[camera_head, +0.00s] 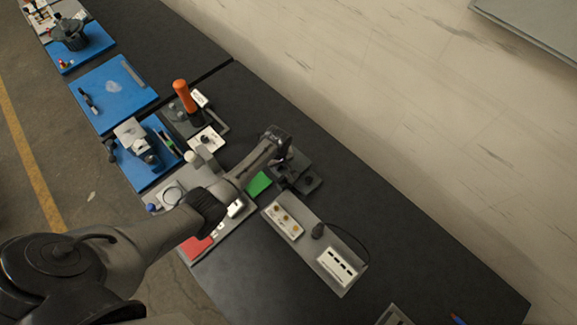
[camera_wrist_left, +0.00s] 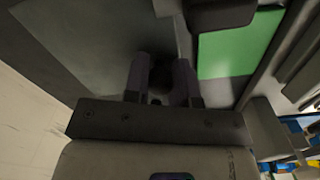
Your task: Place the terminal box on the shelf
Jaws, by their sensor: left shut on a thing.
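My left gripper (camera_head: 284,158) reaches over the black table in the head view, above a dark grey block-like fixture (camera_head: 304,180). In the left wrist view its two fingers (camera_wrist_left: 162,88) are shut on a small dark thing, mostly hidden between them. I cannot tell whether this is the terminal box or a part of the fixture. A white box with dark slots (camera_head: 338,266) lies on a grey plate to the lower right. I cannot make out for certain which thing is the shelf. My right gripper is not in view.
A green pad (camera_head: 259,184) lies beside the gripper and also shows in the wrist view (camera_wrist_left: 240,45). A white panel with yellow buttons (camera_head: 284,220) and a dark cable (camera_head: 350,236) lie nearby. An orange-handled tool (camera_head: 184,95) stands upright.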

